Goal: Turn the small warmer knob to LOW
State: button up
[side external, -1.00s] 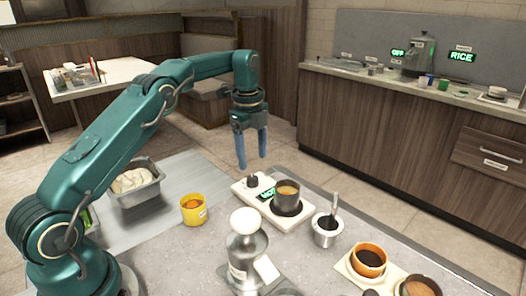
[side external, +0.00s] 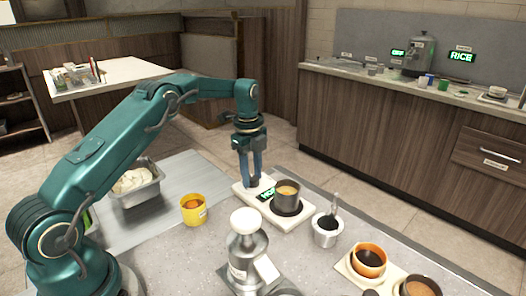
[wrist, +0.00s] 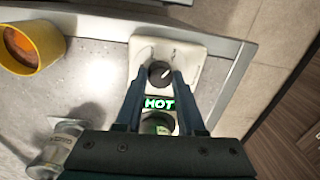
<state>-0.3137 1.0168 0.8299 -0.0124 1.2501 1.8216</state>
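The small warmer (side external: 296,218) is a pale flat unit on the grey counter, with a dark pot (side external: 286,195) on its round plate. Its black knob (wrist: 160,74) carries a white pointer mark aimed to the upper right in the wrist view. A green display (wrist: 159,103) beside the knob reads HOT. My gripper (side external: 252,178) points down over the knob end of the warmer. In the wrist view my gripper (wrist: 160,74) has its blue fingers apart, one on each side of the knob, with narrow gaps visible. Part of the warmer is hidden behind my gripper.
A yellow cup (side external: 193,210) stands left of the warmer. A metal cup with a spoon (side external: 327,232) stands to its right. A white-topped dispenser (side external: 245,250) is in front. A tray of orange and brown bowls (side external: 350,270) is at the lower right.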

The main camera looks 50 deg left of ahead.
grip_shut()
jog(key=n, duration=1.1)
jog(key=shift+n+y, duration=0.3)
dwell(0.5)
jog(key=o, duration=0.9)
grip_release()
